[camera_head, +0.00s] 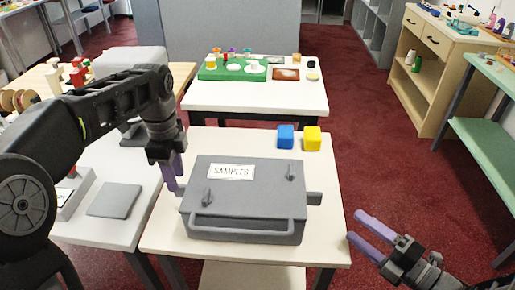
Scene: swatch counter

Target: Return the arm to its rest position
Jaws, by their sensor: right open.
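My left arm comes in from the left, and its gripper (173,178) points down at the left side of the grey case. Its purple fingers overlap or stand close together in this view; I cannot tell whether they are apart or touch the case. My right gripper (367,230) is at the lower right, beyond the table's right edge, with its two purple fingers apart and nothing between them. The grey case (245,203), labelled SAMPLES, lies closed on the near table (160,237), with a bar handle in front and a side handle on the right.
A blue block (285,137) and a yellow block (312,138) stand behind the case. A farther white table (205,99) holds a green tray (215,74) with small items. Another table at left holds a grey pad (115,200). Red carpet lies open at right.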

